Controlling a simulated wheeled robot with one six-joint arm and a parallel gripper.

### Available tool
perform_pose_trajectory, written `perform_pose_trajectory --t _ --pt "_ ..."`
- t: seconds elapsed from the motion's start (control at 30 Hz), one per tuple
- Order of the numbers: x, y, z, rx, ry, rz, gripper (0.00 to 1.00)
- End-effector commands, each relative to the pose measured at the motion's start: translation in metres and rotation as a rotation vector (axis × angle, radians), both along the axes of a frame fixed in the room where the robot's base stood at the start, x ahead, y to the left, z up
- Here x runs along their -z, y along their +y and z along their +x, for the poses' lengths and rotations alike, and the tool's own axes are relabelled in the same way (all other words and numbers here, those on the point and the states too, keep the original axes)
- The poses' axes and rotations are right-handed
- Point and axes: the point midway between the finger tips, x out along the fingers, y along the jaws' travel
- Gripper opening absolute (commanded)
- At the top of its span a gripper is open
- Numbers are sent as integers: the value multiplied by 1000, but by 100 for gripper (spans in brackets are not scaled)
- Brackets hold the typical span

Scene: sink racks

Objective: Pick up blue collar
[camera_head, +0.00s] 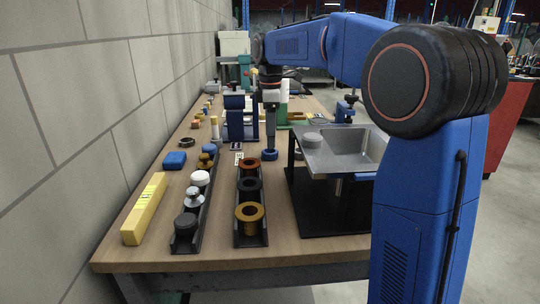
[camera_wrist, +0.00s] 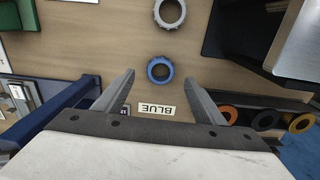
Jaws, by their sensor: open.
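The blue collar (camera_wrist: 160,69) is a small ring lying flat on the wooden table, beyond and between my fingertips in the wrist view. In the head view the blue collar (camera_head: 269,154) lies just below my gripper. My gripper (camera_wrist: 160,88) is open and empty, with its two fingers spread apart. In the head view my gripper (camera_head: 269,135) points down over the table; its fingertips are small and dark there. A white label reading BLUE (camera_wrist: 156,110) lies near the collar.
A grey ring (camera_wrist: 170,13) lies beyond the collar. A dark rack (camera_head: 251,225) holds orange, dark and yellow collars. Another rack (camera_head: 187,238) holds several knobs. A metal sink (camera_head: 348,152) stands right, a blue fixture (camera_head: 236,122) left.

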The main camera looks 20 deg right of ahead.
Motion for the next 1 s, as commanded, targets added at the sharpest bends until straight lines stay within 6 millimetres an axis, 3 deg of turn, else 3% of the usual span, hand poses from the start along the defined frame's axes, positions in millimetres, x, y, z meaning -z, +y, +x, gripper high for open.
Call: perform_pose_trajectory --t 0.4,0.7,0.9,1.0 --pt "47 -2 -2 0 1 0 64" --pt "51 -2 -2 0 0 0 64" --pt "50 -2 -2 0 0 0 20" --pt "50 -2 -2 0 0 0 20"
